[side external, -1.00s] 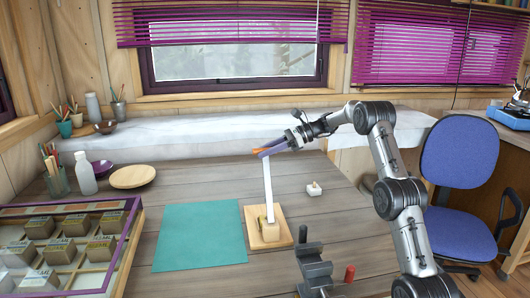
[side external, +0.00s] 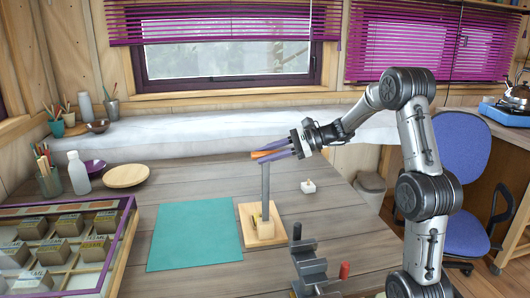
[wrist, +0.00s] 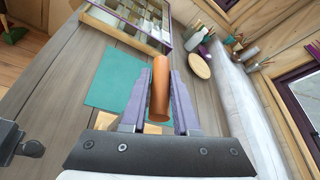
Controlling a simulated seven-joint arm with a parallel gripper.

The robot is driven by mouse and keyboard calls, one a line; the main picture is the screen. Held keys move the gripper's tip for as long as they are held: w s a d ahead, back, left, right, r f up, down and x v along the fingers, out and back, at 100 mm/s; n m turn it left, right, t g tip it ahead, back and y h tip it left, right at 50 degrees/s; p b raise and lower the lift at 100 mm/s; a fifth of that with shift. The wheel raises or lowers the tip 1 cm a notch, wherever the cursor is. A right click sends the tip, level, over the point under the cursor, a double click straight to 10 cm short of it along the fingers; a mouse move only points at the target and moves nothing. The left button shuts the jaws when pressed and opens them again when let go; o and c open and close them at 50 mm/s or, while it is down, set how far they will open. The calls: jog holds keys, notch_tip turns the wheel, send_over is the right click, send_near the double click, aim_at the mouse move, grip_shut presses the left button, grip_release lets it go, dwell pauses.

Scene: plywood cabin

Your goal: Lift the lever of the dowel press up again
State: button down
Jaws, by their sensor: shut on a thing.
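The dowel press has a pale wooden base (side external: 250,238) on the table, right of the teal mat. Its flat grey lever (side external: 265,186) rises from the base and stands close to upright in the side view. The orange handle (side external: 257,155) is at the lever's top. My gripper (side external: 268,153) reaches in from the right, with its purple fingers shut on the handle. In the wrist view the orange handle (wrist: 160,88) lies between both fingers; the lever below it is mostly hidden, and part of the base (wrist: 152,129) shows.
The teal mat (side external: 195,236) lies left of the press. A compartment tray (side external: 118,238) with several small boxes is at far left. A grey clamp-like device (side external: 309,262) with a red knob (side external: 344,270) stands front right.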

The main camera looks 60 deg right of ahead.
jog(key=shift+s+a+f, duration=0.15)
jog(key=shift+s+f, duration=0.1)
jog(key=shift+f, duration=0.1)
jog(key=c, duration=1)
grip_release()
jog(key=o, duration=0.3)
jog(key=shift+r, duration=0.1)
jog(key=shift+r, duration=0.15)
jog(key=shift+s+d+r, duration=0.1)
jog(key=shift+s+d, duration=0.15)
jog(key=shift+s, duration=0.05)
jog(key=v, duration=0.6)
jog(key=shift+s+d+r, duration=0.1)
jog(key=shift+s, duration=0.2)
